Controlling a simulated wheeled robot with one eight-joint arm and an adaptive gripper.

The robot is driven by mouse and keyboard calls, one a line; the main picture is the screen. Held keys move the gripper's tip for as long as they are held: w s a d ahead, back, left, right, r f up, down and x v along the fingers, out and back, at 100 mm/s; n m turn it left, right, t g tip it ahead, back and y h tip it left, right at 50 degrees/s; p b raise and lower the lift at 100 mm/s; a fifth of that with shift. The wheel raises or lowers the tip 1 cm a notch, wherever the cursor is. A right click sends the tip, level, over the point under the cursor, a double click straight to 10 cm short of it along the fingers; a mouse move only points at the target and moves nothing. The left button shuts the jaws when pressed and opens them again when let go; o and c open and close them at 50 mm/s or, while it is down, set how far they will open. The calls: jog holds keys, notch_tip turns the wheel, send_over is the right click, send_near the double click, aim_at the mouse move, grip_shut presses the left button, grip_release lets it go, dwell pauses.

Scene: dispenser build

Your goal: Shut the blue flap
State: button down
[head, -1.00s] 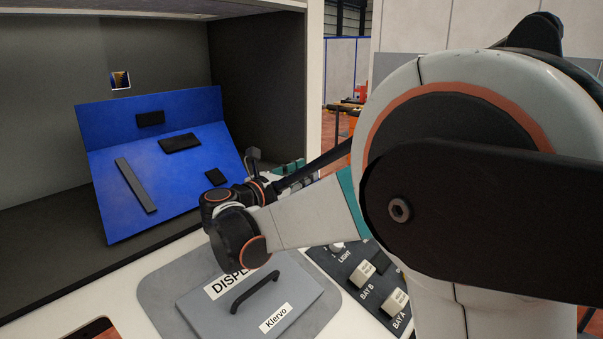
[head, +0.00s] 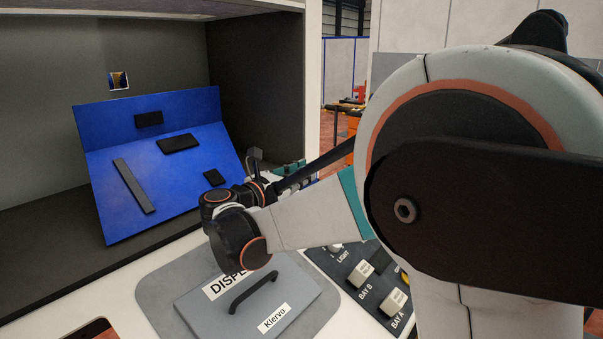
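The blue flap (head: 172,193) is a blue panel inside the dark open bay at the left. Its broad lower part slopes down toward me, and its shorter upper part (head: 190,105) stands more upright behind, with a bend between them. A long grey strip (head: 134,186) and several dark pads, one of them a dark block (head: 178,143), sit on it. My arm's wrist joints are right of the flap's lower right corner, appearing apart from it. I cannot make out my gripper's fingers; the arm links hide that area.
A grey lid with a dark handle (head: 253,291) and the label "Klervo" lies in front of the bay, below my arm. A button panel with BAY A (head: 396,301) and BAY B (head: 366,273) is to its right. The bay floor before the flap looks clear.

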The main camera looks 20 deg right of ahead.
jog(key=m, duration=0.1)
jog(key=s+d+m, duration=0.1)
jog(key=m, duration=0.2)
jog(key=shift+s+d+m, duration=0.15)
jog(key=shift+s+m, duration=0.25)
jog(key=m, duration=0.1)
jog(key=s+m, duration=0.1)
jog(key=m, duration=0.1)
jog(key=d+f+m, duration=0.1)
jog(key=shift+s, duration=0.3)
jog(key=m, duration=0.2)
jog(key=s+f+m+b, duration=0.1)
jog(key=m, duration=0.1)
jog(key=shift+d+f, duration=0.1)
jog(key=shift+d, duration=0.3)
jog(key=shift+s+d+f+m+b, duration=0.1)
jog(key=shift+f+m+b, duration=0.2)
jog(key=shift+m, duration=0.55)
jog(key=shift+s+d+f+m+b, duration=0.1)
jog(key=shift+f+m, duration=0.25)
jog(key=shift+m, duration=0.5)
jog(key=c, duration=1.6)
grip_release()
jog(key=shift+s, duration=0.1)
jog(key=shift+c, duration=0.2)
